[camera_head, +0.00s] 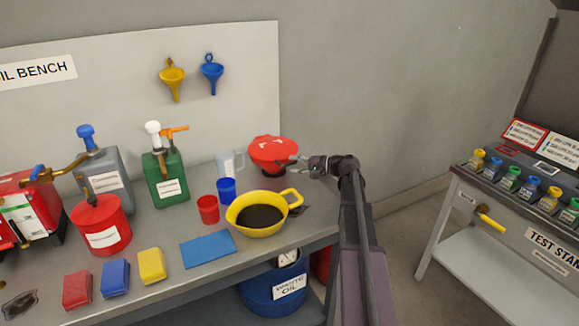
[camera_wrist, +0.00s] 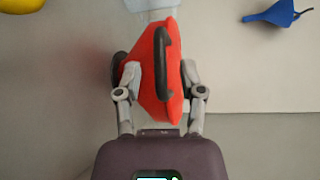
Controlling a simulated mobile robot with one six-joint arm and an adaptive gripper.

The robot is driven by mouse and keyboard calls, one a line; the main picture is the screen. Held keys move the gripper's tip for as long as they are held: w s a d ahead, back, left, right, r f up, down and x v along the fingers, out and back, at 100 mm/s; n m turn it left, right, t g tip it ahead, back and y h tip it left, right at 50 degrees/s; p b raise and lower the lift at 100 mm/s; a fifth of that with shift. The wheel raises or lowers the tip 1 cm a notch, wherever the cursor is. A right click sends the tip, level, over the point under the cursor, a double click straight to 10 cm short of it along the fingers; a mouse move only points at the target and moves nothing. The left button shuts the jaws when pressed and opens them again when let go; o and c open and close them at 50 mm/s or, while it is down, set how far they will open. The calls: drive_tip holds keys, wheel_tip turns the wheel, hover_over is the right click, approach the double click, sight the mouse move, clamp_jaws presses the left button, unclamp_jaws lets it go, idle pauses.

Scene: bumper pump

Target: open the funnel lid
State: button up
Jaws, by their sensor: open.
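The red funnel (camera_head: 268,151) stands at the back right of the bench, with its wide red top uppermost. In the wrist view, the red funnel (camera_wrist: 150,85) lies between my fingers and has a dark curved handle (camera_wrist: 162,62) on the side facing me. A separate lid edge cannot be made out. My gripper (camera_head: 289,160) reaches in from the right beside the funnel. In the wrist view, my gripper (camera_wrist: 160,75) is open, with one finger on each side of the red body. Whether the fingers touch it cannot be told.
A yellow pan of dark oil (camera_head: 236,221) is in front of the funnel. Yellow (camera_head: 172,74) and blue (camera_head: 212,70) funnels hang behind. Open floor lies right of the bench.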

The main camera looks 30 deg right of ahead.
drive_tip(key=shift+x, duration=0.9)
drive_tip(key=shift+c, duration=0.2)
clamp_jaws()
